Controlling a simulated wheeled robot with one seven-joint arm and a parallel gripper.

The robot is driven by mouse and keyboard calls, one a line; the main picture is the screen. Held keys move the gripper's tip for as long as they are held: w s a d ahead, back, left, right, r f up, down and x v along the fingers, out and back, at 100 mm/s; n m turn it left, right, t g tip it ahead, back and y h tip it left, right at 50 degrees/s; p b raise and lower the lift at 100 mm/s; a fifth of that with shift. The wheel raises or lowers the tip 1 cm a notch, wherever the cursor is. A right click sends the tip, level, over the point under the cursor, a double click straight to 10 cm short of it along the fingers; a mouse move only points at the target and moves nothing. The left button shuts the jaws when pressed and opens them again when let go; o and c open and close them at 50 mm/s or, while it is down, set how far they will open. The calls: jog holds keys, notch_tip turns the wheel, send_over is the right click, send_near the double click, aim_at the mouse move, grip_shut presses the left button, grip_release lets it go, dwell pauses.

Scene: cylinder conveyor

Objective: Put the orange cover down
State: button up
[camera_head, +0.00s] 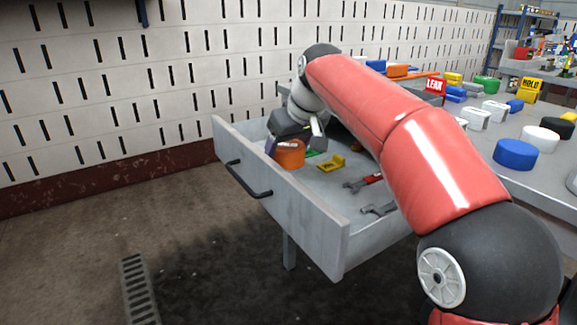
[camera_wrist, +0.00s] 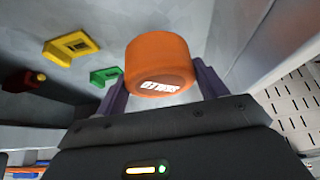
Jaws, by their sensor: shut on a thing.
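The orange cover (camera_head: 290,153) is a short round cap with white lettering. It is inside the open drawer (camera_head: 283,213), near the drawer's front left corner in the head view. My gripper (camera_head: 290,136) is shut on it. In the wrist view the orange cover (camera_wrist: 158,62) sits between the two purple fingers of my gripper (camera_wrist: 160,85). Whether the cover touches the drawer floor I cannot tell.
The drawer also holds a yellow piece (camera_head: 331,163), a green piece (camera_wrist: 105,76), a red-handled tool (camera_head: 362,183) and a grey wrench (camera_head: 379,209). The worktop at right carries several coloured covers, including a blue one (camera_head: 515,154). A slotted white wall (camera_head: 130,80) stands behind.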

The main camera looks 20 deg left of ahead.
aim_at(288, 159)
jog(key=shift+f+b, duration=0.5)
jog(key=shift+f, duration=1.2)
jog(key=shift+f, duration=0.15)
jog(key=o, duration=0.9)
jog(key=shift+o, duration=0.2)
jog(key=shift+r, duration=0.25)
jog(key=p+v, duration=0.2)
jog(key=v, duration=1)
jog(key=shift+p, duration=0.3)
